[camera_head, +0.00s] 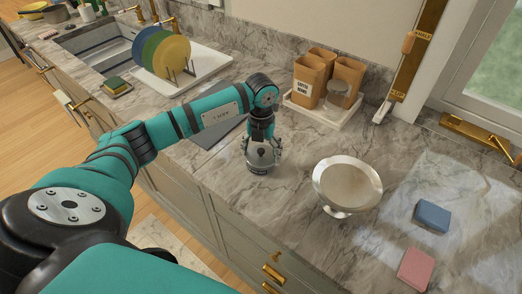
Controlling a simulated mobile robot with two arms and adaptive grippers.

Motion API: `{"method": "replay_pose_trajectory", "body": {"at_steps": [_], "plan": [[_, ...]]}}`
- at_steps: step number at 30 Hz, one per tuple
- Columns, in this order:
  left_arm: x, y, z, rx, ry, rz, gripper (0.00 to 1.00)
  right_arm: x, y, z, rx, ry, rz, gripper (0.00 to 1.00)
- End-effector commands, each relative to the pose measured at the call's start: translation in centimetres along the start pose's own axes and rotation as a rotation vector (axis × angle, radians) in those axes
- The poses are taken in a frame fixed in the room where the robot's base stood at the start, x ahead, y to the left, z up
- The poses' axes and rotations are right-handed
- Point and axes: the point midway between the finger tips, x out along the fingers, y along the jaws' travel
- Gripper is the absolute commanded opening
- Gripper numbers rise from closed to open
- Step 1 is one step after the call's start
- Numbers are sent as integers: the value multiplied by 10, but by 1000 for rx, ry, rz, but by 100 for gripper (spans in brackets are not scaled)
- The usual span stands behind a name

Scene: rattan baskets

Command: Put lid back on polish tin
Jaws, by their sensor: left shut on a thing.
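My left gripper (262,146) points down at the counter near its front edge, its fingers shut around the upper part of a small silvery round container (261,166). A dark knob-like spot shows between the fingers. This looks like the polish tin with its lid, but the gripper covers much of it. I cannot tell where lid and tin meet, or whether the lid is seated. The container appears to be on or just above the marble. My right gripper is not in view.
A footed metal bowl (348,184) stands to the right of my gripper. A blue sponge (432,216) and a pink sponge (415,269) lie farther right. Behind, a white tray (322,119) holds paper bags and a jar. A plate rack (176,73) stands back left beside the sink.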

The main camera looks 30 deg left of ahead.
Motion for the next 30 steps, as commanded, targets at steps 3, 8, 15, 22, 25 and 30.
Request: {"method": "replay_pose_trajectory", "body": {"at_steps": [3, 8, 15, 22, 25, 30], "plan": [[0, 0, 0, 0, -1, 0, 49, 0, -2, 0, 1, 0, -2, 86], [0, 0, 0, 0, -1, 0, 49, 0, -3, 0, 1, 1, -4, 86], [0, 0, 0, 0, -1, 0, 49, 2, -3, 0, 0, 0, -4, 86], [0, 0, 0, 0, -1, -1, 49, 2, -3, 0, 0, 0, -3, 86], [0, 0, 0, 0, -1, 0, 49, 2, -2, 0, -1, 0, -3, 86], [0, 0, 0, 0, -1, 0, 91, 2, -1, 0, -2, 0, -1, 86]]}}
